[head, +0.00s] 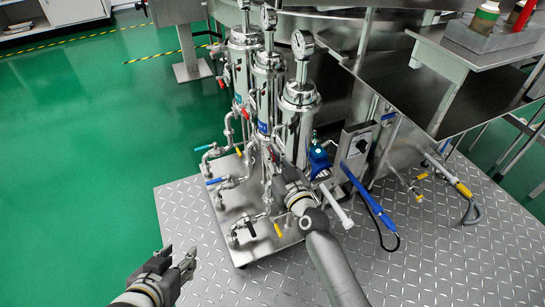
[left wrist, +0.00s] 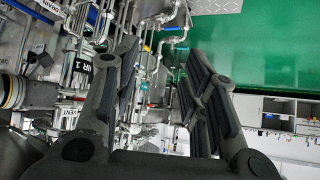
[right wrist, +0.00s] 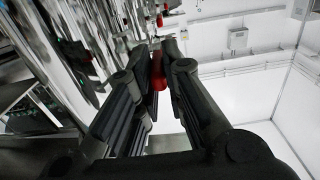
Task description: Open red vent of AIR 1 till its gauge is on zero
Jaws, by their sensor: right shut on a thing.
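Three steel filter cylinders, one of them the front cylinder (head: 298,125), stand on a wheeled steel plate. Each carries a round gauge on top; the front gauge (head: 302,44) faces me, but its needle is too small to read. My right gripper (head: 279,163) is at the cylinders' lower piping. In the right wrist view its fingers are shut on a red vent handle (right wrist: 159,76), which shows between the fingertips. My left gripper (head: 183,260) is open and empty, apart from the piping at the lower left. A label seeming to read AIR 1 (left wrist: 78,64) shows in the left wrist view.
A blue valve (head: 318,160) and a grey control box (head: 354,148) stand right of the cylinders. A steel bench (head: 465,52) is at the upper right. Green floor is clear at left.

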